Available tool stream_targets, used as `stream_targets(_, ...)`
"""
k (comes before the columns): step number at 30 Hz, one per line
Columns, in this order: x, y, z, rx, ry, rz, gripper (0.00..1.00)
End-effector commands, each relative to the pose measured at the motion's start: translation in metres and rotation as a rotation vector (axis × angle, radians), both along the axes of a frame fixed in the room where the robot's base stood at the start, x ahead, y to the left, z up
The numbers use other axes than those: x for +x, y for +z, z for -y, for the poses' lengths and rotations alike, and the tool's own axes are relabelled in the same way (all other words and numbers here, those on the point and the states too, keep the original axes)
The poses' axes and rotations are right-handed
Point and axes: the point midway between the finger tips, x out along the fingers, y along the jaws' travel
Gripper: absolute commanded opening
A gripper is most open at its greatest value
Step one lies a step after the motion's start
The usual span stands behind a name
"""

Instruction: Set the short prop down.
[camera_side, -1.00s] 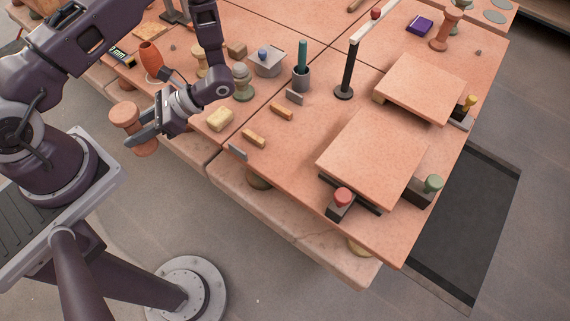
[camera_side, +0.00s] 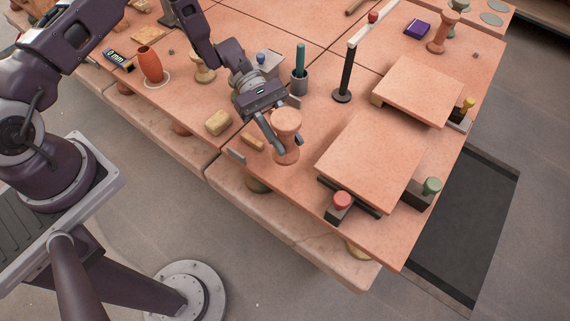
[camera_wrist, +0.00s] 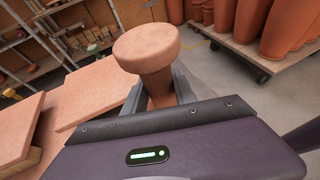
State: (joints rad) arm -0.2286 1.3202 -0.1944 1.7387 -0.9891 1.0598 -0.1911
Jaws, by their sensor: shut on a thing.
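The short prop (camera_side: 286,122) is a terracotta, spool-shaped piece with a wide round top and a flared foot. My gripper (camera_side: 288,141) is shut on its narrow stem and holds it upright at the front part of the table (camera_side: 300,208). Its foot is at or just above the tabletop; I cannot tell if it touches. In the wrist view the prop's round top (camera_wrist: 147,46) rises above the jaws (camera_wrist: 160,98), and its foot is hidden.
A raised slab (camera_side: 372,160) lies close to the right, with a second slab (camera_side: 418,90) behind it. A black post (camera_side: 346,75) stands behind the prop.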

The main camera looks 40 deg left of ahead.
Motion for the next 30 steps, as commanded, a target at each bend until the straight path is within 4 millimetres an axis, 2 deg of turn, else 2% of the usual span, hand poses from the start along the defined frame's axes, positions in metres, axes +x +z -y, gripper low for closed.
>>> stream_targets(3, -0.001, -0.027, 0.001, -0.002, -0.002, -0.003, 0.0)
stream_targets(11, -0.001, -0.072, 0.001, -0.003, -0.004, -0.001, 0.0)
stream_targets(22, -0.001, -0.078, 0.001, -0.002, -0.005, 0.001, 0.0)
stream_targets(23, -0.001, -0.079, 0.0, -0.001, -0.005, 0.001, 0.37)
stream_targets(24, -0.001, -0.078, 0.0, -0.001, -0.005, 0.001, 0.44)
stream_targets(26, -0.001, -0.078, 0.0, -0.001, -0.005, 0.001, 0.54)
stream_targets(30, -0.001, -0.078, 0.0, -0.001, -0.005, 0.001, 0.54)
